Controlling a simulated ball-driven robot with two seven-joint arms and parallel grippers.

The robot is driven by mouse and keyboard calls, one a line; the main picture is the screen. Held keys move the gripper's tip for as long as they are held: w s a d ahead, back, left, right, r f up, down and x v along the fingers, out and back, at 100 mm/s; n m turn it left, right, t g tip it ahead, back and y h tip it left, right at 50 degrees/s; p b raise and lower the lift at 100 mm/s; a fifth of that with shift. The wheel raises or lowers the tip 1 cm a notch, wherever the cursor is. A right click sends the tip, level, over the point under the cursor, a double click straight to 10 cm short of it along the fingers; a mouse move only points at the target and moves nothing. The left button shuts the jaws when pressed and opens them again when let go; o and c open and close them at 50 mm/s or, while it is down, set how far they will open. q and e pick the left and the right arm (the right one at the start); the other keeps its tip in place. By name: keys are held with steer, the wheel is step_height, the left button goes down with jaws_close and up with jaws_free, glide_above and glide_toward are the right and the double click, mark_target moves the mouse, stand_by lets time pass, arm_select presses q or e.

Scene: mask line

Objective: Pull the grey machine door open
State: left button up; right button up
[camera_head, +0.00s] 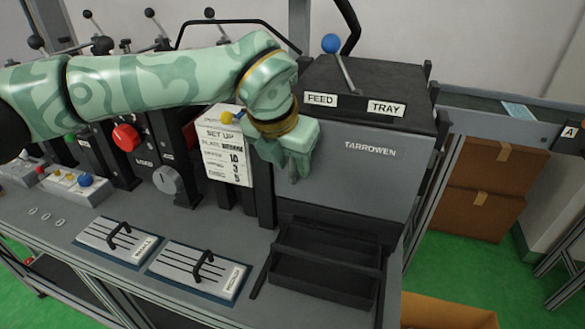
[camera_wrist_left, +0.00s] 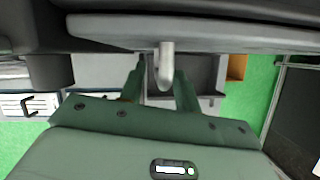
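The grey machine door (camera_head: 360,185) is the flat front panel marked TARROWEN, and it looks closed. My left gripper (camera_head: 291,172) points down at the door's left edge and covers that part of it. In the left wrist view a pale grey bent handle (camera_wrist_left: 167,66) sticks out from a grey panel. The fingers of my left gripper (camera_wrist_left: 159,92) stand on either side of this handle. They look apart, with a gap at least on the left side, so I see no firm hold. My right gripper is in no view.
A dark open tray (camera_head: 325,270) sits below the door. A blue-knobbed lever (camera_head: 331,44) stands on the machine top beside the FEED and TRAY labels. A set-up card (camera_head: 226,150) hangs left of my gripper. Two handled plates (camera_head: 200,270) lie on the bench. Cardboard boxes (camera_head: 480,190) stand right.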

arm_select(q)
steer(key=shift+x, duration=0.8)
jaws_close()
